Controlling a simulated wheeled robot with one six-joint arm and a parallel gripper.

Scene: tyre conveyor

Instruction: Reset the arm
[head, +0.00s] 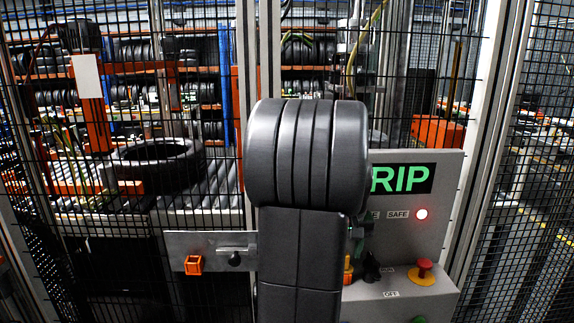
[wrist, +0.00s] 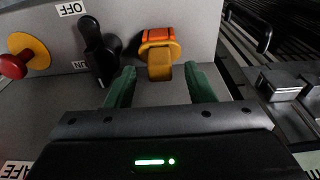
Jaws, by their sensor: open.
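My gripper (wrist: 160,69) is open in the wrist view, with its two green fingers apart. A yellow-orange switch (wrist: 158,52) lies just beyond and between the fingertips; I cannot tell whether they touch it. A black rotary switch (wrist: 103,52) is close beside the left finger. A red mushroom button (wrist: 14,66) on a yellow collar is at the left. In the head view, my dark arm stands in front of the control box (head: 440,215) and hides most of the gripper. The yellow-orange switch (head: 348,270), black switch (head: 371,268) and red button (head: 424,268) show right of my arm.
The box has a green "RIP" display (head: 402,179), partly covered, and a lit red lamp (head: 421,214) beside a "SAFE" label. A mesh fence (head: 205,110) stands behind. A tyre (head: 158,165) lies on rollers beyond it. A latch plate (head: 210,255) with an orange part is left of my arm.

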